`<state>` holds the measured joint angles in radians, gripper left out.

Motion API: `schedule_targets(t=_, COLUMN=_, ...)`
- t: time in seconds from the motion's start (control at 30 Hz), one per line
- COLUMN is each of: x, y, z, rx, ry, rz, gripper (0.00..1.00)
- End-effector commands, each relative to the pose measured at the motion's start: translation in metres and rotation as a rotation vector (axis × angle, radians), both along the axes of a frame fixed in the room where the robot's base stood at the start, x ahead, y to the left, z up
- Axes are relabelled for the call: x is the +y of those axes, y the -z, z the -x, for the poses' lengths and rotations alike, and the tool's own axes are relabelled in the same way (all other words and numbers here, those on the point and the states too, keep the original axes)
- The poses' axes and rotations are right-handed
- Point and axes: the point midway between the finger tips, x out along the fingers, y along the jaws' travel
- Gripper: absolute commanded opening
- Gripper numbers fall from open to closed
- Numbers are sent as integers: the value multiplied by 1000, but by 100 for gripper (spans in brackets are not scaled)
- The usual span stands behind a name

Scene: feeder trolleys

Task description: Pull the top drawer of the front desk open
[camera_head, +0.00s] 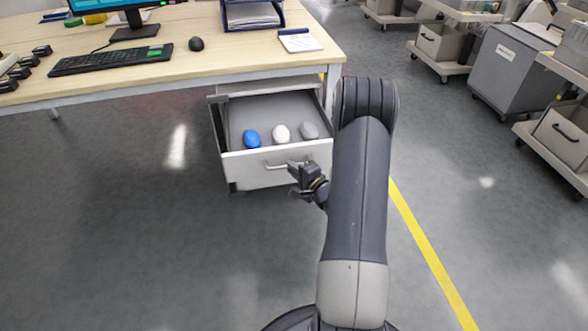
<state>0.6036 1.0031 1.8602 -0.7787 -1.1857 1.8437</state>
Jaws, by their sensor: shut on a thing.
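The front desk (180,72) has a light wood top and stands across the back left. Below its right end, the top drawer (241,166) stands well out from the cabinet, with its inside in view. It has a pale grey front and a bar handle (274,167). My gripper (294,166) is at the right part of this handle and shut on it. My arm covers the right edge of the drawer. Inside lie a blue egg-shaped thing (252,138), a white one (281,133) and a grey one (309,131).
On the desk are a keyboard (112,60), a mouse (196,44), a paper tray (252,14) and a notepad (299,40). Feeder trolleys (505,70) stand at the right. The floor in front of the drawer is clear, with a yellow line (428,250) at the right.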

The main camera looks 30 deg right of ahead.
Motion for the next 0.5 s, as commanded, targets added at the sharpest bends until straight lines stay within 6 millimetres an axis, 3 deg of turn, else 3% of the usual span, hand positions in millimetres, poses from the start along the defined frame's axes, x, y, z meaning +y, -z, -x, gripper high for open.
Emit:
schedule_targets(t=0.3, x=0, y=0, z=0, rx=1, ry=0, rz=-1, gripper=32)
schedule_targets(t=0.5, x=0, y=0, z=0, rx=1, ry=0, rz=-1, gripper=32)
